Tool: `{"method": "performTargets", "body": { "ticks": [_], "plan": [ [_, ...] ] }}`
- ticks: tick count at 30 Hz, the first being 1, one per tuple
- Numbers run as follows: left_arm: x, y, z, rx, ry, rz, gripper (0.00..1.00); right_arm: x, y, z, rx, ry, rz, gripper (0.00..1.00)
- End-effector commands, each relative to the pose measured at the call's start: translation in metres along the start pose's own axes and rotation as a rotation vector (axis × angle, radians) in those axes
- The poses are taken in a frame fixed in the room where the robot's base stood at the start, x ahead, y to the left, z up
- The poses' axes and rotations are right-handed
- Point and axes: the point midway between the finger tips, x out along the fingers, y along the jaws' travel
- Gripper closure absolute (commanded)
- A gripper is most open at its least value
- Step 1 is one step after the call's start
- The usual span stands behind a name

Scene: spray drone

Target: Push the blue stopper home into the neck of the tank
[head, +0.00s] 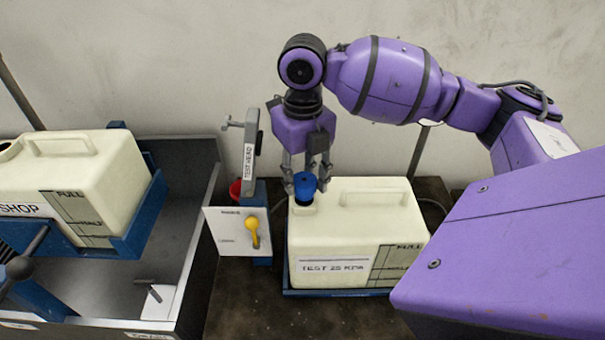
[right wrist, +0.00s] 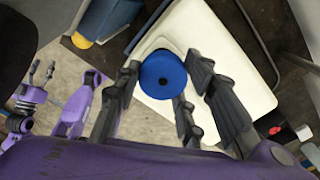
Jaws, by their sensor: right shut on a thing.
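The blue stopper (head: 305,187) stands upright at the neck of the cream tank (head: 335,228) labelled TEST 25, at the tank's left end. Its lower end meets the neck, but I cannot tell how deep it sits; most of its side shows above the rim. My right gripper (head: 306,174) points straight down from above, its fingers shut around the stopper's top. In the right wrist view, the stopper's round top (right wrist: 163,75) with a dark centre hole lies between the fingers, over the cream tank (right wrist: 215,50).
Left of the tank stand a grey TEST HEAD lever (head: 250,148), a red cup (head: 235,190) and a white panel with a yellow handle (head: 253,228). A second cream tank (head: 75,180) sits in a blue cradle above a grey bin (head: 190,240) at far left.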

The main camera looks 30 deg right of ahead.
Motion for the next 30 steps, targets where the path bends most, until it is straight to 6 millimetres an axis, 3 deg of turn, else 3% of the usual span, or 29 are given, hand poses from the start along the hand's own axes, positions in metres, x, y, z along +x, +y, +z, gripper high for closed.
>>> {"method": "performTargets", "body": {
  "ticks": [30],
  "plan": [
    [0.0004, 0.0035, -0.0047, -0.004, 0.007, 0.004, 0.41, -0.0002, 0.0001, -0.0002, 0.000, 0.000, 0.000, 1.00]
  ]
}}
